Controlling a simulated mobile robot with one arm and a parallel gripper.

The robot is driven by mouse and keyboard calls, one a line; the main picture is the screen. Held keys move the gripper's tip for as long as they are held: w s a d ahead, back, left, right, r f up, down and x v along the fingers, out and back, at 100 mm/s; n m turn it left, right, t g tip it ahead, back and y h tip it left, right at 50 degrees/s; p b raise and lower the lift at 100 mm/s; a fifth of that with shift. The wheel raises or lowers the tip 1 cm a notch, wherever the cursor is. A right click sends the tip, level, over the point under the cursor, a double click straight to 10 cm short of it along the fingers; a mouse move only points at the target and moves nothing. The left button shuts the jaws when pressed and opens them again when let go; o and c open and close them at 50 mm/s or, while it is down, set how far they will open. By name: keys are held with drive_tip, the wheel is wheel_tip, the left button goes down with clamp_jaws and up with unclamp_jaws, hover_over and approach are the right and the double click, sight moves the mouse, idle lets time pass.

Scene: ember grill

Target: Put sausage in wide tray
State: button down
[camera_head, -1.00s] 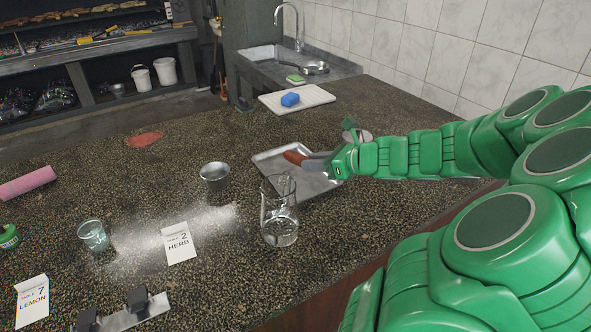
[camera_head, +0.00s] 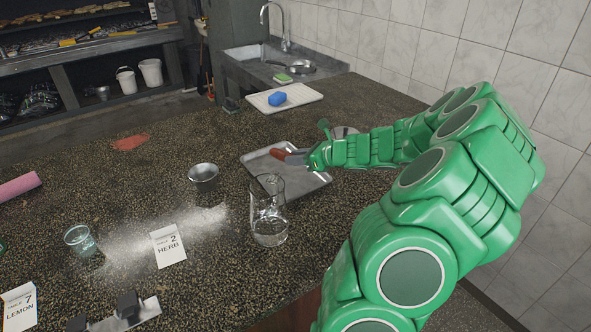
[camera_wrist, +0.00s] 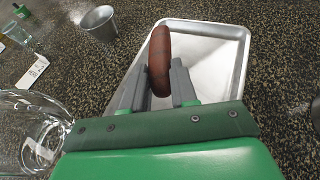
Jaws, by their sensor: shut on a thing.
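The reddish-brown sausage (camera_head: 280,154) is between the fingers of my gripper (camera_head: 292,154). In the wrist view the sausage (camera_wrist: 160,60) stretches away from the fingertips (camera_wrist: 162,84), which are shut on it. The wide metal tray (camera_head: 318,180) lies flat on the counter. My gripper and the sausage are over the tray's far left part in the head view. In the wrist view the tray's rim (camera_wrist: 246,55) shows to the right of the sausage. I cannot tell whether the sausage touches the tray floor.
A glass beaker (camera_head: 268,222) stands just in front of the tray. A small metal cup (camera_head: 203,176) stands to its left. A white board (camera_head: 268,103) with a blue sponge (camera_head: 277,99) lies behind. A card reading HERB (camera_head: 168,246) and a glass (camera_head: 78,240) stand at front left.

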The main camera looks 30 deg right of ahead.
hover_over(295, 177)
drive_tip(key=shift+d+f, duration=0.1)
drive_tip(key=shift+f, duration=3.3)
drive_tip(key=c, duration=0.9)
unclamp_jaws()
drive_tip(key=shift+f, duration=0.1)
drive_tip(key=shift+s+d+r, duration=0.15)
drive_tip(key=shift+r, duration=0.05)
drive_tip(key=v, duration=1.1)
drive_tip(key=shift+s+d, duration=0.1)
drive_tip(key=shift+s, duration=0.15)
